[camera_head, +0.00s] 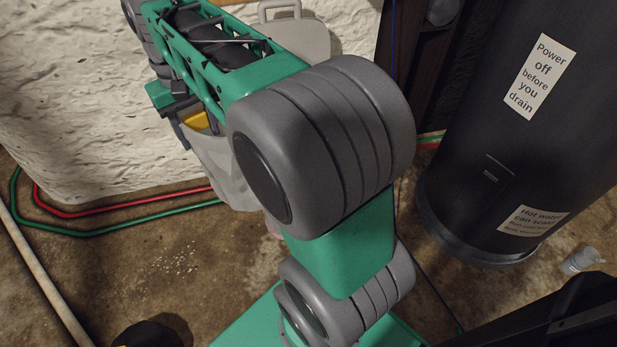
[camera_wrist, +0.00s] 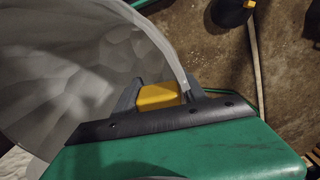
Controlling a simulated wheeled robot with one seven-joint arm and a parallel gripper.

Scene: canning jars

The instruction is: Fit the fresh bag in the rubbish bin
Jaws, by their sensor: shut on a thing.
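A pale grey bin (camera_head: 222,165) stands on the floor against the white wall, mostly behind my arm. Its grey lid (camera_head: 300,38) stands raised behind it. In the wrist view a grey, creased bag (camera_wrist: 75,75) spreads open at the left, its thin curved rim running to my fingers. My gripper (camera_wrist: 160,92) is shut on the bag at its rim, with a yellow piece between the fingers. In the head view my gripper (camera_head: 192,122) is at the bin's upper left edge, partly hidden by my arm. How far the bag sits inside the bin is hidden.
A black tank (camera_head: 480,160) with warning labels stands at the right. Red (camera_head: 110,207) and green (camera_head: 90,231) hoses and a pale pipe (camera_head: 45,275) lie at the left.

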